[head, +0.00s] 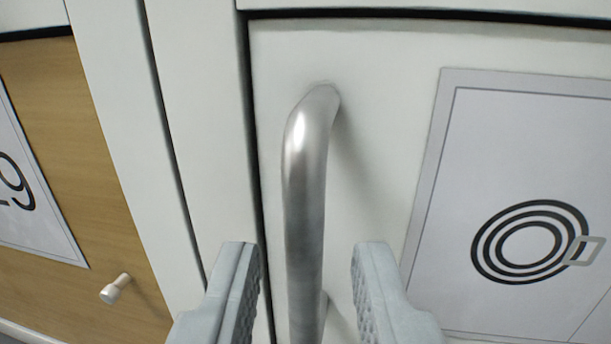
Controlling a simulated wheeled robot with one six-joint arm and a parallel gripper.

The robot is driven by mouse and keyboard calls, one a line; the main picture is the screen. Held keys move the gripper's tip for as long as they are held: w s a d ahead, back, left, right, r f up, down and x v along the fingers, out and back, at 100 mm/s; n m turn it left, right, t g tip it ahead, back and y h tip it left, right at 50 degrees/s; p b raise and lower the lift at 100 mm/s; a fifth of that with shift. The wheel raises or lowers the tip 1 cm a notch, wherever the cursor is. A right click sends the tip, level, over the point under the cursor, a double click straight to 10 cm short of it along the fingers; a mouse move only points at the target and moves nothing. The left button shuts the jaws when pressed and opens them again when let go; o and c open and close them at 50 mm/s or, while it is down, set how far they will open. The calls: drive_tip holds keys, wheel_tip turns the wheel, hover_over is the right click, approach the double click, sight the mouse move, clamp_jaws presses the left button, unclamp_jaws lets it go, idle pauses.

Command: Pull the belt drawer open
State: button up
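The belt drawer (400,110) is a white front with a label (470,150) at the right that shows a coiled belt with a buckle. A vertical silver bar handle (306,190) is fixed near its left edge. My gripper (306,275) is open, with one finger on each side of the lower part of the handle. A gap shows between each finger and the bar. The drawer front looks flush with its frame. The lower end of the handle is partly cut off at the bottom of the picture.
A white upright frame (205,130) stands left of the drawer. Further left is a wooden front (70,130) with a small pale knob (115,289) and a partly seen label (25,190). Another white panel edge (430,6) runs above the drawer.

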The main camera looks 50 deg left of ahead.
drive_tip(key=shift+x, duration=1.5)
clamp_jaws()
drive_tip(key=shift+d, duration=0.1)
